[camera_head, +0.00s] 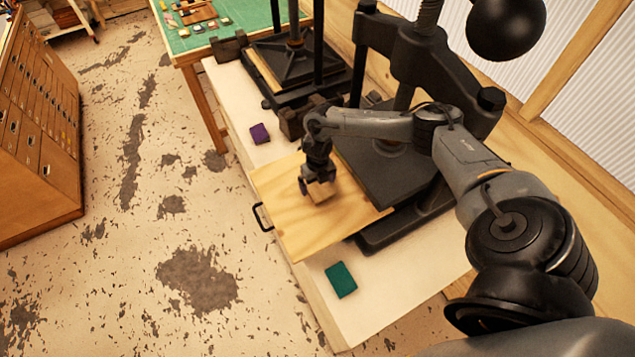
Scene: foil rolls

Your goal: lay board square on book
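The board (285,220) is a pale wooden plate with a small wooden block (321,192) on its top. It lies or hovers in front of the large press, and its left corner reaches over the bench's front edge. My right gripper (318,183) points down at the block, with its fingers on either side of it and closed on it. A teal book (341,279) lies flat on the bench in front of the board, and a purple book (260,133) lies behind it. Anything under the board is hidden. My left gripper is out of view.
The large black press (390,180) stands right of the board, with posts and a screw. A smaller press (297,65) stands farther back. A green-topped table (235,18) with small items is beyond. The pale bench top (385,300) is clear near the teal book. A drawer cabinet (40,130) stands left.

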